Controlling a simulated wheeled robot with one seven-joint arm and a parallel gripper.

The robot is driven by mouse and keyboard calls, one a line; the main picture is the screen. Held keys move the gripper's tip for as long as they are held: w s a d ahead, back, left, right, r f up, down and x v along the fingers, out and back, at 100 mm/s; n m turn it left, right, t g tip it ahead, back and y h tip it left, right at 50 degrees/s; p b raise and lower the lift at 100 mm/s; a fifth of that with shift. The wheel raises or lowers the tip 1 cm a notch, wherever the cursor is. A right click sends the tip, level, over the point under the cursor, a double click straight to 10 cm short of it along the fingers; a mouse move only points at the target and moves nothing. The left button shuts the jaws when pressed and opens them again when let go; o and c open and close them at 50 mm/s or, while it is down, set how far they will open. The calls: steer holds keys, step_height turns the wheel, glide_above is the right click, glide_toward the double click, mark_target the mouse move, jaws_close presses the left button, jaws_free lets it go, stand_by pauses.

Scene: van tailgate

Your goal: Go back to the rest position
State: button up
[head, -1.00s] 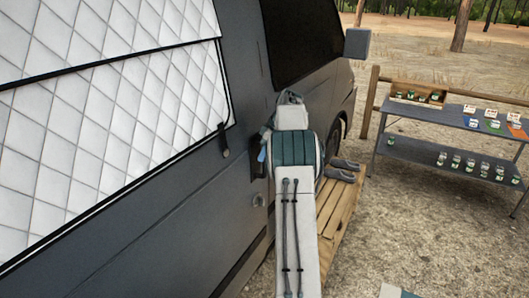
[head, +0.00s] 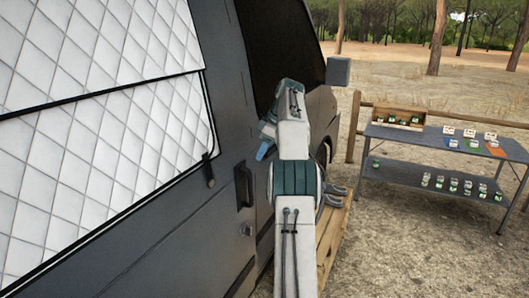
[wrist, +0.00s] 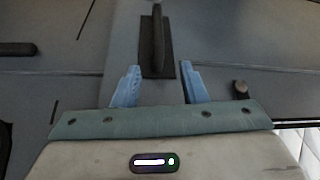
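My gripper (wrist: 158,88) shows in the wrist view with its two blue fingers spread apart and nothing between them. Beyond the fingers is the dark door handle (wrist: 157,40) on the grey van panel. The fingertips are small in the head view.
The van (head: 190,225) fills the left side, with a quilted white cover (head: 95,140). A wooden pallet (head: 333,235) with grey shoes (head: 337,192) lies beside it. A metal table (head: 440,143) with small jars and cards stands at right. Gravel ground between is open.

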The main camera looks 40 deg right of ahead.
stand_by(0.4)
steer(key=s+a+r+m+h, duration=0.15)
steer(key=s+a, duration=0.25)
steer(key=a, duration=0.4)
steer(key=s+a+r+m, duration=0.1)
steer(key=s+a+m, duration=0.15)
steer(key=a, duration=0.55)
steer(key=s+a+r+m, duration=0.15)
steer(key=s+a, duration=0.25)
steer(key=a, duration=0.4)
steer(key=s+a+f, duration=0.4)
steer(key=s, duration=0.3)
steer(key=s+a+f+m+h, duration=0.1)
steer(key=s+a+f, duration=0.2)
steer(key=s, duration=0.4)
steer(key=s+a+f+m, duration=0.1)
steer(key=s+a+f, duration=0.3)
steer(key=s, duration=0.3)
steer(key=shift+s+a+f, duration=0.3)
steer(key=shift+a+f, duration=0.05)
steer(key=shift+f, duration=0.2)
